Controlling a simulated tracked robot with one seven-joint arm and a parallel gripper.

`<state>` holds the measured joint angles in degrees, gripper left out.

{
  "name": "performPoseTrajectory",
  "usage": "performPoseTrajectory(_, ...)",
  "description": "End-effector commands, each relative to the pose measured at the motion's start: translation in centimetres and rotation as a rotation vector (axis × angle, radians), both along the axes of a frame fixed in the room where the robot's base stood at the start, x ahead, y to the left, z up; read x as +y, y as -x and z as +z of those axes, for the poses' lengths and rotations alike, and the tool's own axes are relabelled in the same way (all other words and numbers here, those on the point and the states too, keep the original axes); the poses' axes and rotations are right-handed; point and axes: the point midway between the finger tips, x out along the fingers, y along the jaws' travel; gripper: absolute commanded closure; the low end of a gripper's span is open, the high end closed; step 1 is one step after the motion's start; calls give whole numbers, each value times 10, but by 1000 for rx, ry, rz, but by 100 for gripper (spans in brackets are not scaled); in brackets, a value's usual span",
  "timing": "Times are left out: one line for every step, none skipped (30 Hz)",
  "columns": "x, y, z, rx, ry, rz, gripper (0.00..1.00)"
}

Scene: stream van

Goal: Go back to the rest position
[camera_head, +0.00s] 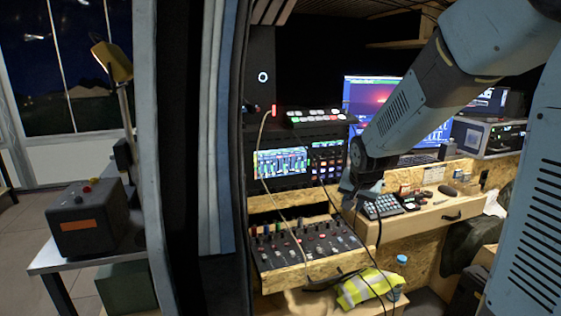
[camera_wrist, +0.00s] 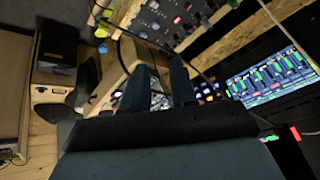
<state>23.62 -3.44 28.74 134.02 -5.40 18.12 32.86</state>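My arm reaches in from the upper right in the head view, and its blue-grey links cover part of the screens. My gripper (camera_head: 352,198) hangs at the arm's lower end, in front of the equipment rack and beside the keypad (camera_head: 383,206). In the wrist view my gripper (camera_wrist: 160,78) shows two dark fingers standing apart, with nothing seen held between them. Its fingertips point toward the wooden console area. Whether the fingertips touch anything cannot be told.
A mixing panel (camera_head: 308,244) with a cable across it sits in a wooden drawer close to my gripper. A lit mixer screen (camera_head: 280,163) is behind. A wooden desk (camera_head: 428,214) is at right, a yellow vest (camera_head: 366,287) below. The van's door edge (camera_head: 160,160) stands left.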

Motion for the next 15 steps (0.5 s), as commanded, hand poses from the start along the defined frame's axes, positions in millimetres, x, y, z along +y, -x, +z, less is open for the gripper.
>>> performPoseTrajectory(-1, 12, 11, -1, 29, 14, 73)
performPoseTrajectory(-3, 18, 15, 2, 45, 22, 73)
performPoseTrajectory(-5, 27, 22, 5, 64, 33, 73)
performPoseTrajectory(-6, 34, 28, 8, 79, 41, 73)
performPoseTrajectory(-8, 41, 33, 10, 93, 48, 73)
performPoseTrajectory(-9, 51, 39, 14, 110, 61, 73)
performPoseTrajectory(-11, 59, 43, 18, 121, 68, 73)
performPoseTrajectory(-12, 66, 48, 20, 133, 78, 73)
performPoseTrajectory(-14, 76, 55, 21, 146, 89, 73)
performPoseTrajectory(-15, 84, 59, 25, 156, 97, 73)
performPoseTrajectory(-16, 91, 63, 27, 164, 106, 73)
performPoseTrajectory(-18, 102, 69, 30, 174, 119, 73)
performPoseTrajectory(-19, 110, 73, 32, 180, 127, 73)
performPoseTrajectory(-20, 118, 77, 33, 186, 137, 73)
performPoseTrajectory(-21, 129, 81, 36, 193, 150, 73)
